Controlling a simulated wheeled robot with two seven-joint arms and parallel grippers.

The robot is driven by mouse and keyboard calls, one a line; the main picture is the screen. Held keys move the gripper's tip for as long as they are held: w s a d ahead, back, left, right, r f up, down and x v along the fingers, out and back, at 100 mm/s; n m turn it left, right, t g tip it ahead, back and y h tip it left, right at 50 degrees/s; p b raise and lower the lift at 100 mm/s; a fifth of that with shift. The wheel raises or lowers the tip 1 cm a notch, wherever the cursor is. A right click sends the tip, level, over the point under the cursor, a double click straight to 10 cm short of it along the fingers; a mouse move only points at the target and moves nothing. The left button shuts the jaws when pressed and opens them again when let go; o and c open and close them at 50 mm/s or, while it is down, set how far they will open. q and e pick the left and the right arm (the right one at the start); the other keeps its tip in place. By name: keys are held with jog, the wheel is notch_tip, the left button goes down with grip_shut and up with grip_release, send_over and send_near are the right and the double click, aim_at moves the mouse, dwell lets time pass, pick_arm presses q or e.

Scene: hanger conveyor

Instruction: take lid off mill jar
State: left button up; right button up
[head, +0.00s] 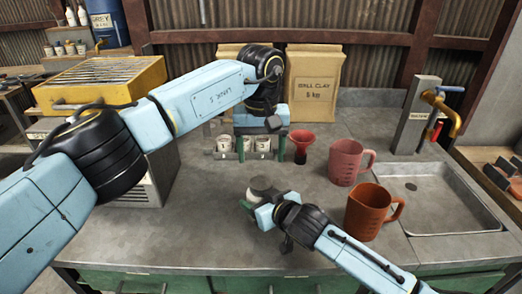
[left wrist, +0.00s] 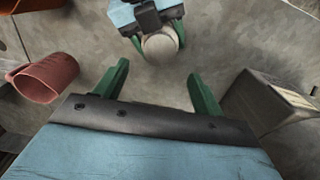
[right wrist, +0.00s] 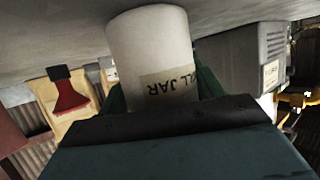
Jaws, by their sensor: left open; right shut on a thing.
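The mill jar (head: 261,184) stands upright on the grey bench in the head view, with a pale round top that looks like its lid (left wrist: 160,48) in the left wrist view. My right gripper (head: 264,198) is shut around the jar's body from the side. In the right wrist view the white jar (right wrist: 150,45) shows its label upside down between the green fingers. My left gripper (head: 261,152) is open and empty, above and behind the jar, its fingers pointing down. In the left wrist view its fingers (left wrist: 158,70) are apart and clear of the jar.
A red funnel (head: 301,145), a pink jug (head: 346,162) and an orange jug (head: 368,212) stand right of the jar. A sink (head: 440,205) lies right. The bench front is clear.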

aim_at(261, 182)
pick_arm(q)
jog(key=shift+f, duration=4)
jog(key=c, duration=1)
jog(key=n, duration=0.6)
jog(key=shift+n, duration=0.4)
jog(key=n, duration=0.6)
jog(key=shift+n, duration=0.3)
jog(key=o, duration=1.1)
